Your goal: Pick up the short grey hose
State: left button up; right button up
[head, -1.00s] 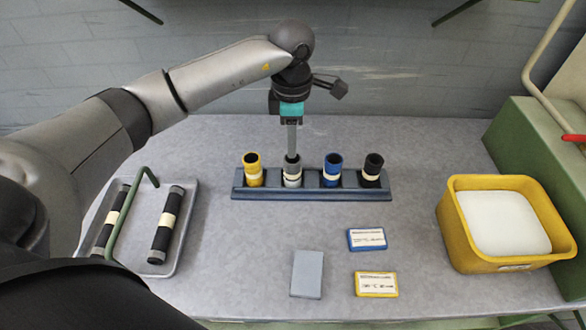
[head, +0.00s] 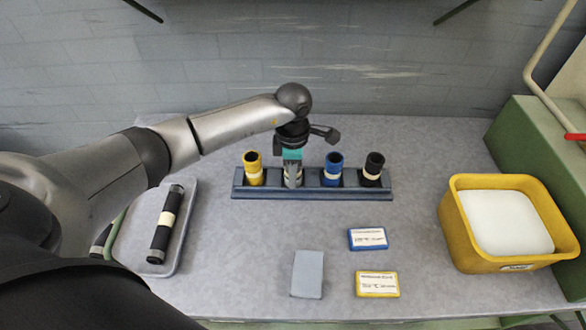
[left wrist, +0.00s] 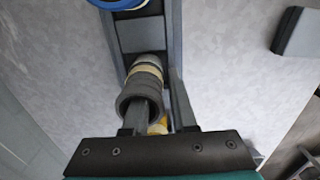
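The short grey hose stands in the second slot from the left of the dark blue rack (head: 312,193). In the head view my left gripper (head: 293,178) points down over it and hides most of it. In the left wrist view the grey hose (left wrist: 146,85) has a cream band and an open near end. One finger of my left gripper (left wrist: 158,110) appears to reach into the hose's opening. The other finger is outside the hose, with a gap between them, so the gripper looks open. My right gripper is not in view.
A yellow hose (head: 253,170) stands left of the grey one; blue (head: 331,170) and black (head: 372,170) hoses stand right. A yellow bin (head: 465,235) is at right. A grey block (head: 307,274) and two labelled cards lie in front.

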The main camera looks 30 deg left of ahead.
pick_arm(q)
grip_shut()
jog(key=shift+r, duration=0.15)
dwell(0.4)
